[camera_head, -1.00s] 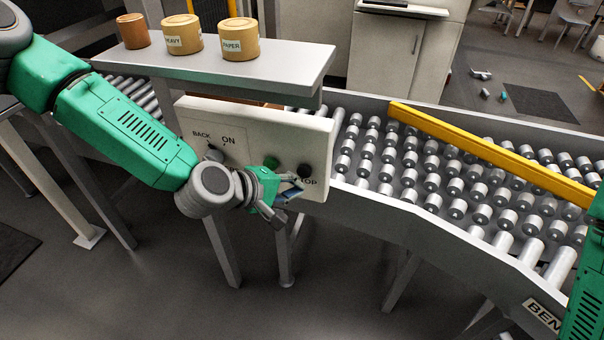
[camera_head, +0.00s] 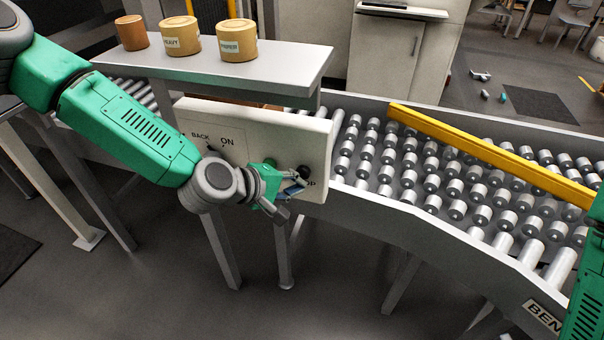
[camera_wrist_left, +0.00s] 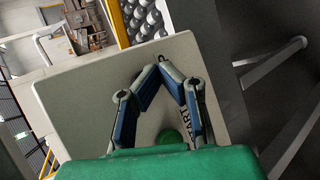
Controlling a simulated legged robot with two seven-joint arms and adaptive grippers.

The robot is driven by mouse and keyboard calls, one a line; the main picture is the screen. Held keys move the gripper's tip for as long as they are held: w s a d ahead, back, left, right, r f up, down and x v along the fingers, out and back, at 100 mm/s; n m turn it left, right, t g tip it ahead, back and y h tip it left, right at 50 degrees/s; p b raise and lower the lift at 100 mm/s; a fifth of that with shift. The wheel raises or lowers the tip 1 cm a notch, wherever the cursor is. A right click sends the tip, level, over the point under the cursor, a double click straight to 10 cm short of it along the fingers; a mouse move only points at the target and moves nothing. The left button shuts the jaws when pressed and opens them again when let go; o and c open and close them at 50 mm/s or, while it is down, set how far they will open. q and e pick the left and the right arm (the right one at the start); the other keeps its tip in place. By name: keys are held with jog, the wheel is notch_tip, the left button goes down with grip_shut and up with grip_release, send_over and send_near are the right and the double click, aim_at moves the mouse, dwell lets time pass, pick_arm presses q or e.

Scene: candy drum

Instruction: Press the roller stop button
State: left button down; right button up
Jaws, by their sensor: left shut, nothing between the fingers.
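The white control panel (camera_head: 215,120) carries a dark round stop button (camera_head: 304,172) at its lower right, above a partly covered label ending in "OP". A green button (camera_head: 270,162) sits to its left; it also shows in the left wrist view (camera_wrist_left: 170,138) near a "START" label. My left gripper (camera_head: 300,184) is shut and empty, its tips at the panel just below the stop button. I cannot tell whether they touch it. In the left wrist view the closed fingers (camera_wrist_left: 166,70) lie over the panel face, and the stop button is not clearly seen.
A grey shelf (camera_head: 290,66) above the panel holds three tan cylinders. A roller conveyor (camera_head: 390,199) with a yellow bar (camera_head: 490,155) runs to the right. My right arm shows only at the right edge. The floor below the panel is free apart from legs.

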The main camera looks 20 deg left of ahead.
pick_arm(q)
jog(key=shift+w, duration=0.1)
dwell(0.6)
jog(key=shift+w+d, duration=0.1)
jog(key=shift+w, duration=0.2)
jog(key=shift+w+r, duration=0.1)
jog(key=shift+w, duration=0.4)
dwell(0.8)
jog(key=shift+s, duration=0.9)
jog(key=s, duration=0.5)
dwell(0.7)
